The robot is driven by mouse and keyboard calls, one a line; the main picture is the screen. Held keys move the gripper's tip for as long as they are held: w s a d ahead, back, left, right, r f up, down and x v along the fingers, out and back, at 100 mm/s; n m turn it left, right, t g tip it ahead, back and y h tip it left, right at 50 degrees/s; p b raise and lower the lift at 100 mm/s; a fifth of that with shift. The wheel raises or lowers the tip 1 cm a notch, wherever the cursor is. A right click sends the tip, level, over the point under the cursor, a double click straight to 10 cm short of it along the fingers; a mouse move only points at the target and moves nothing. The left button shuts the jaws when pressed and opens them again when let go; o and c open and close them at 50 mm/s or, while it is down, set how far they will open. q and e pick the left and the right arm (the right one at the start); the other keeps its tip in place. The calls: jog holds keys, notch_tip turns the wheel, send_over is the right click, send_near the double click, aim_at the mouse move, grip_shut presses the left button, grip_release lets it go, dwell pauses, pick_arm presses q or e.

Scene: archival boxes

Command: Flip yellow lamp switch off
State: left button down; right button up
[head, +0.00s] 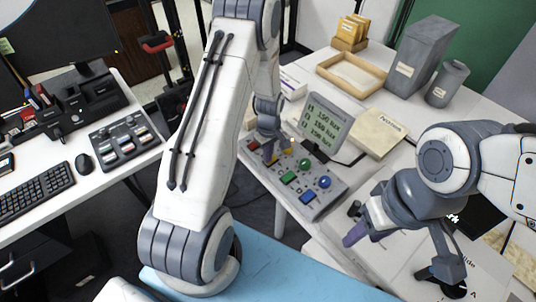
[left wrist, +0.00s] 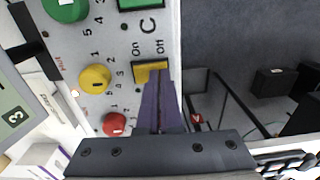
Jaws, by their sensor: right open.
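The yellow lamp switch (left wrist: 143,73) is a rocker on the grey control panel (head: 261,173), with "On" and "Off" printed beside it in the left wrist view. My left gripper (left wrist: 158,75) has its purple fingers together, with the tips over the "Off" side of the switch, hiding part of it. I cannot tell whether they touch or which side is pressed. In the head view my left gripper (head: 268,152) reaches down to the panel's far-left end. My right gripper (head: 357,225) is open and empty, right of the panel.
A yellow knob (left wrist: 95,79), a red knob (left wrist: 114,124) and a green knob (left wrist: 66,8) stand close to the switch. A small screen (head: 323,122) stands behind the panel. A tray (head: 351,88) and grey boxes (head: 420,57) are farther back.

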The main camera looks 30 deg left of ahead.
pick_arm(q)
jog(key=shift+w+d+f, duration=0.2)
jog(key=shift+w+f, duration=0.15)
jog(key=shift+f, duration=0.05)
jog(key=shift+d, duration=0.1)
jog(key=shift+w+r, duration=0.1)
jog(key=shift+r, duration=0.05)
jog(key=r+p, duration=0.2)
jog(key=r, duration=0.1)
jog(key=r+p, duration=0.2)
jog(key=shift+s+a+r, duration=0.2)
jog(key=shift+a+r, duration=0.05)
notch_tip(320, 180, up, 9)
jog(key=b, duration=0.2)
